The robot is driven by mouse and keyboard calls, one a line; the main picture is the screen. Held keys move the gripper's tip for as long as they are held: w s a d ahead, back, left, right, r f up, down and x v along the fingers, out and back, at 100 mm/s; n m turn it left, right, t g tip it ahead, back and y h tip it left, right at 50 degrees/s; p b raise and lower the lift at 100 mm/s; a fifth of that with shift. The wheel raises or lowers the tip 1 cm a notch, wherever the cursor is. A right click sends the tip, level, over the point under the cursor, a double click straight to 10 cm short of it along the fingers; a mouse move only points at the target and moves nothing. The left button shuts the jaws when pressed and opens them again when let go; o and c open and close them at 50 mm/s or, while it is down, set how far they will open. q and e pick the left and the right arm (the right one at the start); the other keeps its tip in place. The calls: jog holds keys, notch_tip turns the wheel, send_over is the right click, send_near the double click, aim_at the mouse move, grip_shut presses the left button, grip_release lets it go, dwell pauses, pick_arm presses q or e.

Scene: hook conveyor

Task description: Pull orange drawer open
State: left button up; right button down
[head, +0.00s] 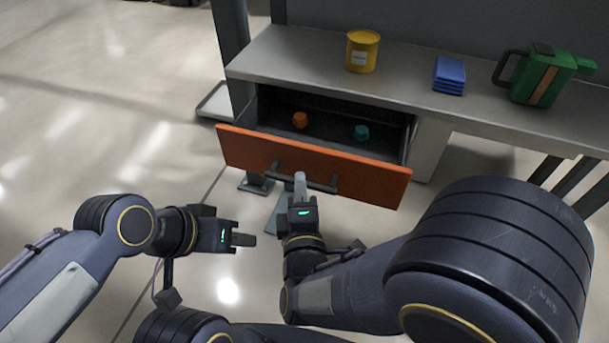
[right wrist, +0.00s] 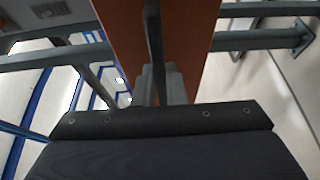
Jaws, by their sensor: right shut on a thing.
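The orange drawer (head: 370,180) stands open under the grey workbench, its front pulled out towards me. Inside it lie an orange object (head: 300,120) and a teal object (head: 361,132). A dark bar handle (head: 322,186) runs along the drawer front. My right gripper (head: 300,184) is shut on this handle near its left part. In the right wrist view the fingers (right wrist: 160,85) close around the dark handle (right wrist: 155,45) before the orange front (right wrist: 195,40). My left gripper (head: 243,240) is empty, left of and below the drawer; its finger gap is not clear.
On the grey workbench (head: 300,55) stand a yellow can (head: 362,52), a stack of blue cloths or trays (head: 449,75) and a green jug (head: 541,77). A dark post (head: 232,45) rises at the bench's left end. The floor on the left is clear.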

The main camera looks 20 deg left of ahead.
jog(key=shift+s, duration=0.1)
jog(key=c, duration=1.5)
grip_release()
jog(key=shift+s, duration=0.1)
jog(key=p+v, duration=0.1)
jog(key=v, duration=0.6)
jog(key=shift+s+d, duration=0.15)
jog(key=shift+s, duration=0.15)
